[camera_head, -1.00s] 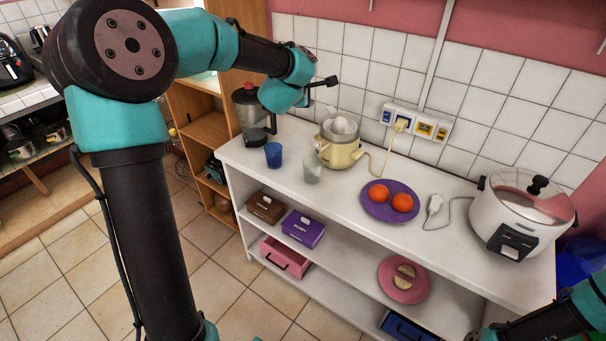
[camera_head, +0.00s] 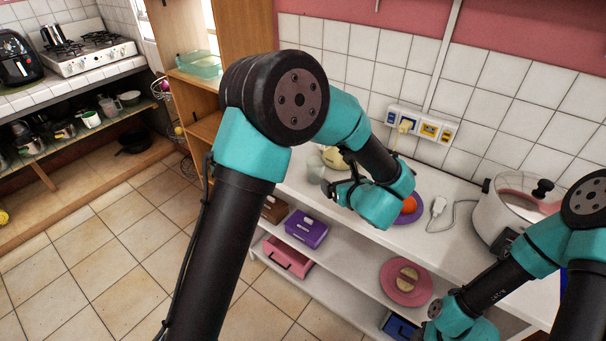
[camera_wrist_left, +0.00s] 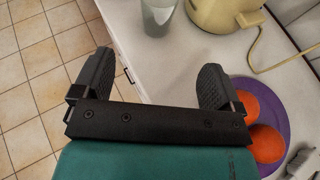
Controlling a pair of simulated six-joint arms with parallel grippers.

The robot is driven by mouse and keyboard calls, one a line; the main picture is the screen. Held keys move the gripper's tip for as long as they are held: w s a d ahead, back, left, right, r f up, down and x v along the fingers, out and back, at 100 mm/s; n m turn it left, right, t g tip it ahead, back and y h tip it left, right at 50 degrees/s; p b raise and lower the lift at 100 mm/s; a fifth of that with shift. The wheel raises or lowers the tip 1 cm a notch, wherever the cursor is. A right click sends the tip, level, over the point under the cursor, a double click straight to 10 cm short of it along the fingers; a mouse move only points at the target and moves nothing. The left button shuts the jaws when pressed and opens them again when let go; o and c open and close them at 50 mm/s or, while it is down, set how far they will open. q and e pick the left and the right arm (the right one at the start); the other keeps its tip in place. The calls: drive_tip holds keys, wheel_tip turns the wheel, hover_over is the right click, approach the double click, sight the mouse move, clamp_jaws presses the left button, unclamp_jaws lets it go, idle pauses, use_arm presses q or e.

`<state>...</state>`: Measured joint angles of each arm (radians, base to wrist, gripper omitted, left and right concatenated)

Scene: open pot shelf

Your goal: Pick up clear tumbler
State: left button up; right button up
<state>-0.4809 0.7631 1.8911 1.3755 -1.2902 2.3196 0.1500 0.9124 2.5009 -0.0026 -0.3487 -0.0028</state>
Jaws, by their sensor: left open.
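The clear tumbler (camera_head: 315,168) stands upright on the white counter, just left of my left gripper in the head view. In the left wrist view the tumbler (camera_wrist_left: 158,16) shows at the top edge, cut off, ahead of the gap between my fingers. My left gripper (camera_head: 333,187) is open and empty, with its fingers apart (camera_wrist_left: 157,70) and not touching the tumbler. My right gripper (camera_head: 433,309) is small and dark at the lower right, its jaws unclear.
A cream pot (camera_wrist_left: 222,14) stands beside the tumbler. A purple plate (camera_wrist_left: 279,100) with orange-red fruit (camera_wrist_left: 266,143) lies to the right of my left gripper. A white cooker (camera_head: 497,205) is farther right. Lower shelves hold a purple box (camera_head: 306,229) and a pink plate (camera_head: 405,270).

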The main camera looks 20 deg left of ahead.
sight(320, 171)
use_arm(q)
drive_tip(key=shift+s+d+f, duration=0.1)
drive_tip(key=shift+s, duration=0.2)
drive_tip(key=x, duration=1.2)
drive_tip(key=shift+x, duration=2.75)
drive_tip(key=shift+s, duration=0.1)
drive_tip(key=shift+c, duration=0.3)
